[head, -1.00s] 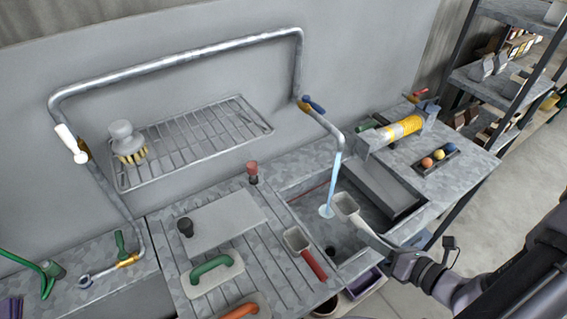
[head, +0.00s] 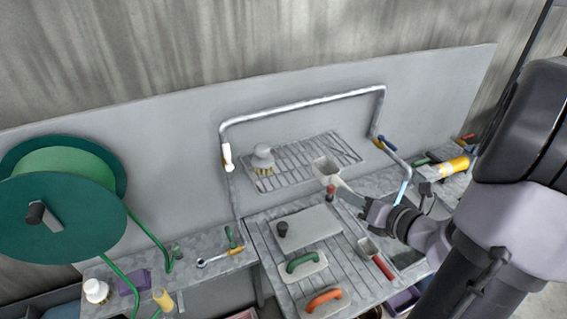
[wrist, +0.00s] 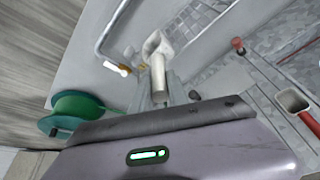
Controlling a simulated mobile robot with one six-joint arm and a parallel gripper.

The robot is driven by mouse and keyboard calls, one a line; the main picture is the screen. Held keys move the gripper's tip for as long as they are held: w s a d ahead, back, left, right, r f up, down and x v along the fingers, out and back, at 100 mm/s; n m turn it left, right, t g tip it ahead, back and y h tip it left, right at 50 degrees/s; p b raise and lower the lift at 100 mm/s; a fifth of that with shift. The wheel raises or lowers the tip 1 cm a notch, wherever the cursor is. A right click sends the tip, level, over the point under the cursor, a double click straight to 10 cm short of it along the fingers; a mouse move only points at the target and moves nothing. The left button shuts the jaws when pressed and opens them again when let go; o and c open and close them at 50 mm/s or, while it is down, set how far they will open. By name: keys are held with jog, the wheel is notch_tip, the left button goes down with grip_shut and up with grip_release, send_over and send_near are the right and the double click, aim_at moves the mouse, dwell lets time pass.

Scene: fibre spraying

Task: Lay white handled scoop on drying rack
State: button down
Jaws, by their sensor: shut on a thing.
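The white handled scoop (head: 325,168) is in my gripper (head: 372,212), which is shut on its handle. In the head view its bowl shows against the right front part of the drying rack (head: 290,172). I cannot tell whether it touches the rack. In the wrist view the scoop's bowl (wrist: 155,46) points away from my gripper (wrist: 160,98), with the white handle between the fingers. The wire drying rack, fixed on the grey back wall, shows partly behind the scoop in the wrist view (wrist: 200,20).
A brush (head: 262,158) stands on the rack's left end. A bent pipe (head: 300,108) arches over the rack. A red-handled scoop (head: 375,256), a green-handled float (head: 305,264) and an orange-handled float (head: 323,298) lie on the ribbed counter. A large green reel (head: 60,200) stands left.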

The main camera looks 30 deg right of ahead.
jog(key=r+x, duration=0.1)
jog(key=x, duration=0.8)
jog(key=w+d+r+x, duration=0.1)
jog(key=x, duration=0.4)
jog(key=shift+r, duration=0.35)
jog(key=shift+w+f, duration=0.2)
jog(key=shift+w, duration=0.05)
notch_tip(320, 180, down, 3)
jog(key=shift+f+b, duration=0.2)
jog(key=shift+b, duration=0.55)
jog(key=c, duration=1.6)
grip_release()
jog(key=shift+o, duration=0.2)
